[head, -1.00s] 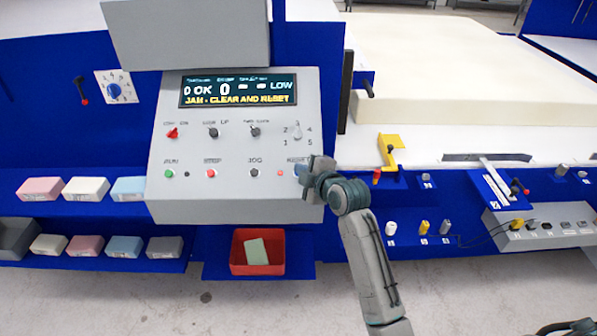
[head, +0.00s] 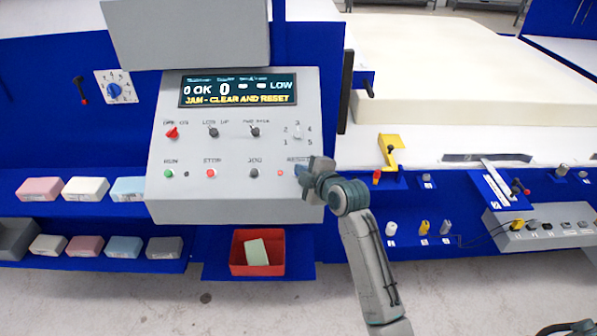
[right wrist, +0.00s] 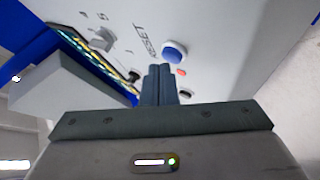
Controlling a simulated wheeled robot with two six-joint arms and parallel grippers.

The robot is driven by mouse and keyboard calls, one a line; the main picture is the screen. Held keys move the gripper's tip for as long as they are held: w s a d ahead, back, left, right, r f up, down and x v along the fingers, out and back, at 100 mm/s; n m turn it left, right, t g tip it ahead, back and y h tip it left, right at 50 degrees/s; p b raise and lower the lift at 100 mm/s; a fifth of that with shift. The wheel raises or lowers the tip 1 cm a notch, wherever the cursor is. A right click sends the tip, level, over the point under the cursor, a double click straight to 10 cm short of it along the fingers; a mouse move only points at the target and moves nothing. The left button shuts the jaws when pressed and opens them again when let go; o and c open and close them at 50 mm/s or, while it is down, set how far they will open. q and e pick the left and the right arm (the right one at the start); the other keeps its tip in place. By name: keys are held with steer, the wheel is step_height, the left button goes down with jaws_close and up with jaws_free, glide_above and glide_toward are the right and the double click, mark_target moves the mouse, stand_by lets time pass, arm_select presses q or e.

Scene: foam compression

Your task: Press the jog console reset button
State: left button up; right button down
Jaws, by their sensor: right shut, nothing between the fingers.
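The grey jog console (head: 235,195) has a dark display (head: 238,90) that reads "JAM - CLEAR AND RESET". Its bottom row carries RUN, STOP, JOG and RESET labels. In the right wrist view the blue reset button (right wrist: 174,51) sits beside the word RESET with a small red light (right wrist: 182,72) next to it. My right gripper (head: 303,171) is shut and empty at the RESET end of the row, covering most of the button in the head view. In the right wrist view its closed fingertips (right wrist: 160,68) are just short of the button, seemingly apart from it.
A red bin (head: 243,267) with a green block stands below the console. Foam blocks (head: 86,188) lie on shelves at left. A yellow lever (head: 389,152) and a large cream foam slab (head: 440,108) are at right.

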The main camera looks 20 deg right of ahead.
steer(key=shift+w+d+f+b, duration=0.1)
steer(key=shift+w+f+b, duration=0.1)
steer(key=shift+f+b, duration=0.15)
stand_by(0.5)
stand_by(0.3)
steer(key=shift+s+r+p, duration=0.4)
steer(key=shift+r+p, duration=0.3)
steer(key=shift+p, duration=0.15)
steer(key=shift+s+a+r+p, duration=0.2)
steer(key=shift+r+p, duration=0.35)
steer(key=shift+p, duration=0.05)
steer(key=r+p, duration=0.1)
steer(key=s+r+p, duration=0.2)
steer(key=shift+s+a, duration=0.1)
steer(key=shift+a, duration=0.2)
